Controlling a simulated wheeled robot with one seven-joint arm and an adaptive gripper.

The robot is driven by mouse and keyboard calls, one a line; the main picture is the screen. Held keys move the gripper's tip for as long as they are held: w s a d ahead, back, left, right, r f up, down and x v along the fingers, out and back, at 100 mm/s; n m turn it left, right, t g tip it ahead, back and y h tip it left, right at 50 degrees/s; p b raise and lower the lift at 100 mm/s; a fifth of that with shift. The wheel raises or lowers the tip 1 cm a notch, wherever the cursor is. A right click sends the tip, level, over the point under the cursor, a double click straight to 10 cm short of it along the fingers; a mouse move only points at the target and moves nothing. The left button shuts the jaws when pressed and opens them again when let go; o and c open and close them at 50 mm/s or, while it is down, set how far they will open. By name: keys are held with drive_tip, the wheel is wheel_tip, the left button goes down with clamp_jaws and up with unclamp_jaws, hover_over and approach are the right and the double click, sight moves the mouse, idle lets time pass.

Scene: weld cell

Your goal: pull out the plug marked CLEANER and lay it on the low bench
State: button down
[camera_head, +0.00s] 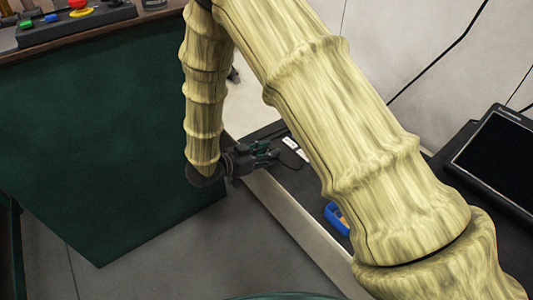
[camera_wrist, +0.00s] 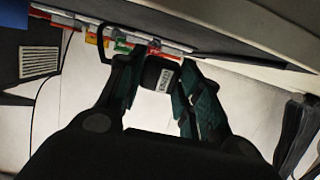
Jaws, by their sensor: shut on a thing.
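My gripper (camera_head: 266,152) is low over the near edge of the dark low bench (camera_head: 312,196) in the head view. In the wrist view my gripper (camera_wrist: 155,88) is shut on a black plug (camera_wrist: 154,73) with a small pale label (camera_wrist: 165,80); its lettering is too small to read for sure. Beyond the plug, a pale strip (camera_wrist: 190,49) carries red, green and yellow pieces. I cannot tell whether the plug touches the strip. In the head view the fingers hide the plug.
White tags (camera_head: 290,143) and a thin dark cord lie by the gripper. A dark monitor (camera_head: 497,150) is at right. A green panel (camera_head: 100,150) under a control box (camera_head: 75,22) fills the left.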

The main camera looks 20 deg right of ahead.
drive_tip(key=shift+f+b, duration=0.4)
drive_tip(key=shift+f, duration=0.2)
drive_tip(key=c, duration=0.9)
unclamp_jaws()
drive_tip(key=shift+a, duration=0.1)
drive_tip(key=v, duration=1.2)
